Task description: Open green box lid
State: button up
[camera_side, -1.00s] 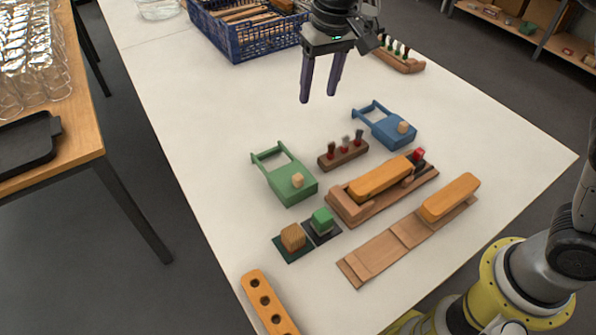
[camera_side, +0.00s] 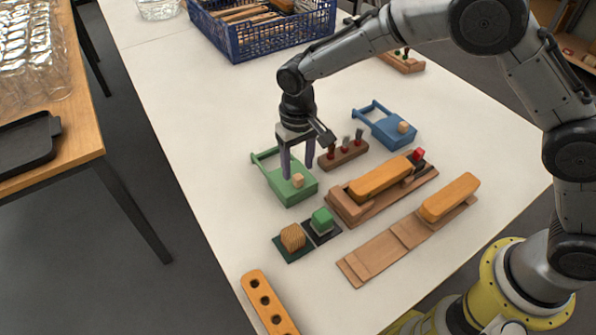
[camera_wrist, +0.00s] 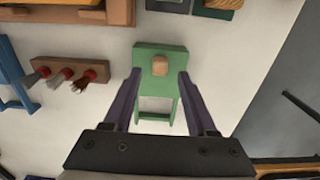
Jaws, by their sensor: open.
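The green box (camera_side: 290,188) lies on the white table, with a small light wooden knob (camera_side: 298,181) on its lid and a green handle frame at its far left end. In the wrist view the green box (camera_wrist: 160,88) is in the middle, with its knob (camera_wrist: 160,66) near the top. My gripper (camera_side: 298,172) is open above the green box, fingers pointing down. In the wrist view its fingers (camera_wrist: 160,76) stand on either side of the box, with nothing held between them. The lid looks shut. I cannot tell whether the fingertips touch the box.
A wooden holder with bristle tufts (camera_side: 343,155) stands close on the right, and a blue box (camera_side: 387,127) lies beyond it. A clamp-like wooden fixture (camera_side: 345,208) and a green block (camera_side: 322,220) are nearer the front. The table left of the green box is clear.

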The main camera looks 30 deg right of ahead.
aim_at(298, 176)
jog(key=shift+f, duration=1.55)
grip_shut()
